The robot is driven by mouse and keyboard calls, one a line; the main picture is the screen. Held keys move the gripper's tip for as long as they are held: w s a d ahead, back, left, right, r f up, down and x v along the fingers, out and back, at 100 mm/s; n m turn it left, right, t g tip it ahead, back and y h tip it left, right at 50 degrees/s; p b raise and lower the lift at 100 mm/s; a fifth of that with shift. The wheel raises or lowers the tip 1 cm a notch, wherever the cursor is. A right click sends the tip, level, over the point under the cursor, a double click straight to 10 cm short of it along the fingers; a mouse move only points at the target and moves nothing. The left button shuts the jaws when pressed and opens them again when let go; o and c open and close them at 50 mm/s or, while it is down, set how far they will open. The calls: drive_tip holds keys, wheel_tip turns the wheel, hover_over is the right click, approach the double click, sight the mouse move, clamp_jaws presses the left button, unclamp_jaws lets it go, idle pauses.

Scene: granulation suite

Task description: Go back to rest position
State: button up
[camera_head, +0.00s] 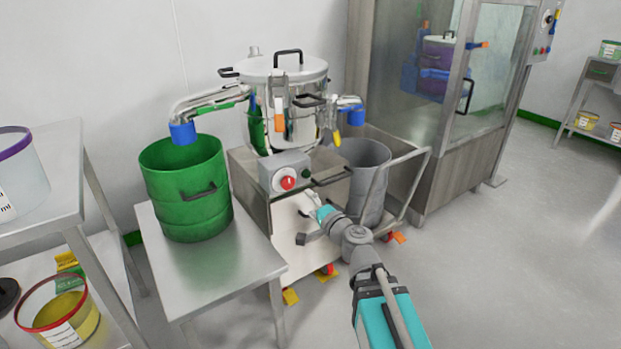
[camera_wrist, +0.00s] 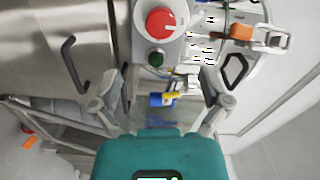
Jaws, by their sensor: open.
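My gripper (camera_head: 313,204) is open and empty, in front of the steel granulator (camera_head: 283,100) and a little below its control box (camera_head: 286,172). In the wrist view its two fingers (camera_wrist: 160,88) are spread wide with nothing between them. The box's red knob (camera_wrist: 160,22) and green button (camera_wrist: 156,58) show beyond the fingers. I cannot tell the exact gap between fingertips and machine.
A green bucket (camera_head: 187,190) stands on a steel table (camera_head: 217,274) at left. A grey bin (camera_head: 366,178) and a cart handle (camera_head: 404,160) are close to the right of my arm. A glass-doored cabinet (camera_head: 488,70) stands behind. The floor at right (camera_head: 520,260) is clear.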

drive_tip(key=s+d+f+n+g+h+p, duration=0.3)
drive_tip(key=s+d+f+n+g, duration=0.1)
drive_tip(key=s+f+n+g, duration=0.5)
drive_tip(key=s+d+f+g+h+p, duration=0.1)
drive_tip(key=s+d+f+g+h, duration=0.2)
drive_tip(key=d, duration=0.4)
drive_tip(key=s+d+f+g+h+p, duration=0.1)
drive_tip(key=s+d+g+h+p, duration=0.1)
drive_tip(key=s+d+g+h, duration=0.3)
wheel_tip(320, 180, up, 38)
drive_tip(key=w+t+y+p, duration=0.1)
drive_tip(key=t+p, duration=0.1)
drive_tip(key=p, duration=3.5)
drive_tip(key=shift+d, duration=0.4)
drive_tip(key=shift+f, duration=0.15)
